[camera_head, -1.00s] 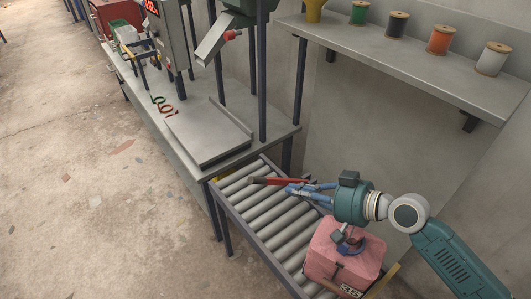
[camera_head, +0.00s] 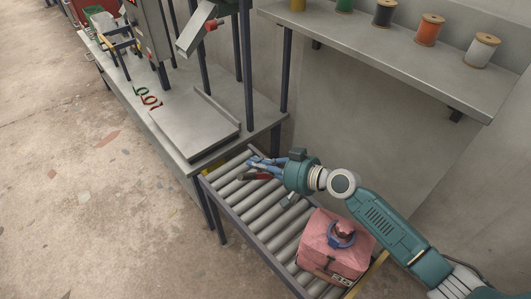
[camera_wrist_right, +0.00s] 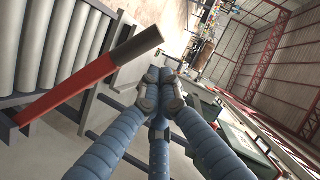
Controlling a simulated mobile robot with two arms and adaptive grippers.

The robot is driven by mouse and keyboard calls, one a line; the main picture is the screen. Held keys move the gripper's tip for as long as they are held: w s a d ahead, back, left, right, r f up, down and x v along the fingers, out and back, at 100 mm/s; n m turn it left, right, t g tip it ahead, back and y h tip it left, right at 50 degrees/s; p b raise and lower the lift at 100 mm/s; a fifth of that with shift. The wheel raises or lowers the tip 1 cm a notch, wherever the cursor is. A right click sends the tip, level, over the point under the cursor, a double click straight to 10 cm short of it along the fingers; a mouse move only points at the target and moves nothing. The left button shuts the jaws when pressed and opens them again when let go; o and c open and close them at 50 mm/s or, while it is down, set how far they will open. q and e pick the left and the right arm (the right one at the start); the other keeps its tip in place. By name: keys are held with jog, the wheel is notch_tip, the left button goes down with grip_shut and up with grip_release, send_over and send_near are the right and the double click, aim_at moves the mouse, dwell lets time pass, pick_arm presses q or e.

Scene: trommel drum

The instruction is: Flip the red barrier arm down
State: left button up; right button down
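The red barrier arm (camera_head: 258,177) is at the far end of the roller conveyor, partly hidden behind my right gripper in the head view. In the right wrist view the barrier arm (camera_wrist_right: 85,82) is a red bar with a dark tip, slanting up to the right across the rollers. My right gripper (camera_head: 254,162) is beside the bar, on its far side in the head view. Its blue fingers (camera_wrist_right: 160,88) meet at the tips with nothing visible between them. The bar lies left of the fingers; whether they touch is unclear. My left gripper is out of view.
A pink box (camera_head: 325,255) sits on the near part of the conveyor (camera_head: 252,203). A grey table with a flat metal plate (camera_head: 195,125) adjoins the far end. A shelf (camera_head: 390,55) with several spools hangs on the wall behind.

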aim_at(247, 179)
jog(key=a+f, duration=0.1)
jog(key=s+f+b, duration=0.1)
jog(key=s+a+f+b, duration=0.1)
jog(key=f, duration=0.1)
jog(key=shift+s+a, duration=0.15)
jog(key=shift+a, duration=0.3)
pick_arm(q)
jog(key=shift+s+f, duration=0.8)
